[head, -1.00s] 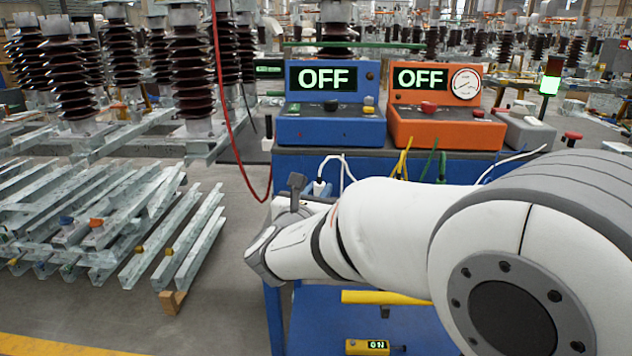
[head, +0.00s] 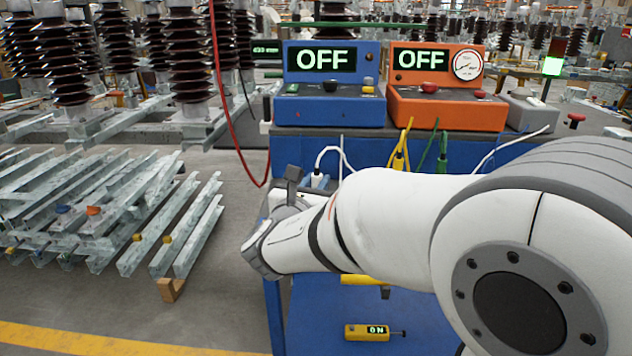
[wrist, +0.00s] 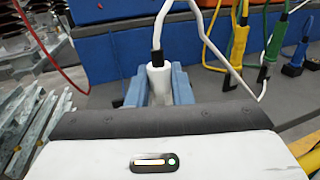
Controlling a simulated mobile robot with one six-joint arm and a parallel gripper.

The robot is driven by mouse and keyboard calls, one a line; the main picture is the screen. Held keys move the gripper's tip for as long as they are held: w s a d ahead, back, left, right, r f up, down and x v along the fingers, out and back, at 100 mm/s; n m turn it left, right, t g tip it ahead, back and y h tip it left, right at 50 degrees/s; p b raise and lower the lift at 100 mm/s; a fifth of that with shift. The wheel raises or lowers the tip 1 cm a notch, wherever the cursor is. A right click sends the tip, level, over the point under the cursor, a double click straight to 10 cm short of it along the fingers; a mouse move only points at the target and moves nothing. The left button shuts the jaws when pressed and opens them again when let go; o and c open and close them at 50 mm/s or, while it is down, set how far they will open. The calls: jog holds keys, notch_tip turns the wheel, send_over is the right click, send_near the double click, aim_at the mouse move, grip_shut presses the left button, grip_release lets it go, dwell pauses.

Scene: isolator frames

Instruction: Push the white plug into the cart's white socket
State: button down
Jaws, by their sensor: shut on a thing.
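The white plug (wrist: 158,82) is in the wrist view, upright between the two blue fingers of my gripper (wrist: 158,88). A black sleeve and a white cable rise from its top. Its lower end is hidden behind my wrist housing. In the head view, my gripper (head: 316,182) shows only as a small blue part beyond my white arm, at the front of the blue cart (head: 290,155). The white cable (head: 329,150) arches above it. I cannot make out the white socket in either view, nor whether the plug touches it.
A blue box (head: 330,112) and an orange box (head: 445,115), both reading OFF, stand on the cart top. Yellow (head: 402,150) and green (head: 443,150) cables hang beside the gripper. A yellow tester (head: 367,332) lies on the lower shelf. Metal beams (head: 110,210) lie at left.

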jog(key=shift+f+b, duration=0.8)
jog(key=shift+f, duration=0.55)
jog(key=shift+f+b, duration=0.15)
jog(key=shift+b, duration=0.15)
dwell(0.8)
jog(key=shift+f+b, duration=0.3)
jog(key=shift+f, duration=0.05)
jog(key=shift+a+f+b, duration=0.1)
jog(key=shift+f+b, duration=0.7)
jog(key=shift+f, duration=0.15)
jog(key=c, duration=1.2)
grip_release()
jog(key=p+v, duration=0.1)
jog(key=v, duration=0.6)
jog(key=shift+s+p, duration=0.4)
